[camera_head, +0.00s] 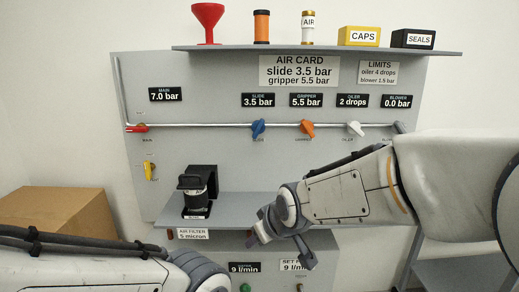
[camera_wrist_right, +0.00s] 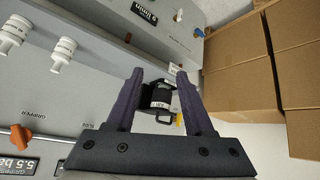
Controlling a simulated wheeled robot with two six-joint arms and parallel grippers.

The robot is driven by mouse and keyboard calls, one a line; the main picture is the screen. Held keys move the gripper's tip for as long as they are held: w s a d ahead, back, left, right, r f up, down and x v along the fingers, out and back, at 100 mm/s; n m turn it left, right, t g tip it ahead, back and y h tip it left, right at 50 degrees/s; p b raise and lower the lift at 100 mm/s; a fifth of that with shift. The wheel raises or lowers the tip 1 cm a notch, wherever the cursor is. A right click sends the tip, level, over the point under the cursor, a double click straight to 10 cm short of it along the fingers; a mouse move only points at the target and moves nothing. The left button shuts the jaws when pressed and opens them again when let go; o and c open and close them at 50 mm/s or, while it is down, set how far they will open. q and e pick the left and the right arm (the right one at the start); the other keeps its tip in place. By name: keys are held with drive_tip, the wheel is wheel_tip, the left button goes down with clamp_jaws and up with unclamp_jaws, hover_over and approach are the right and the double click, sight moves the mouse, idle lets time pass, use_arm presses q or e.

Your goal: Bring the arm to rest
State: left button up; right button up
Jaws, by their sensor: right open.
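My right arm comes in from the right in the head view, across the lower right of the panel. Its gripper (camera_head: 280,246) is in front of the panel's lower shelf, to the right of the black filter unit (camera_head: 197,188). In the right wrist view the purple fingers of the right gripper (camera_wrist_right: 160,76) stand apart with nothing held between them. The black filter unit (camera_wrist_right: 160,97) shows beyond the gap, apart from the fingers. My left arm lies along the bottom left of the head view; its gripper is out of view.
The grey panel (camera_head: 220,160) carries a pipe with a blue (camera_head: 258,128), an orange (camera_head: 306,127) and a white knob (camera_head: 355,128). The top shelf (camera_head: 300,48) holds a red funnel (camera_head: 207,20) and several containers. Cardboard boxes (camera_head: 60,215) stand at the left.

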drive_tip(key=s+d+f+g+h, duration=0.1)
drive_tip(key=s+f+g, duration=0.1)
drive_tip(key=s, duration=0.7)
drive_tip(key=s+d+f+g, duration=0.2)
drive_tip(key=s+g, duration=0.1)
drive_tip(key=s, duration=0.6)
drive_tip(key=s+d+f+g+h, duration=0.1)
drive_tip(key=s+f+g, duration=0.1)
drive_tip(key=s, duration=0.7)
wheel_tip(320, 180, up, 20)
drive_tip(key=w+p, duration=0.1)
drive_tip(key=p, duration=1.9)
drive_tip(key=shift+r+p, duration=0.15)
drive_tip(key=shift+p, duration=0.25)
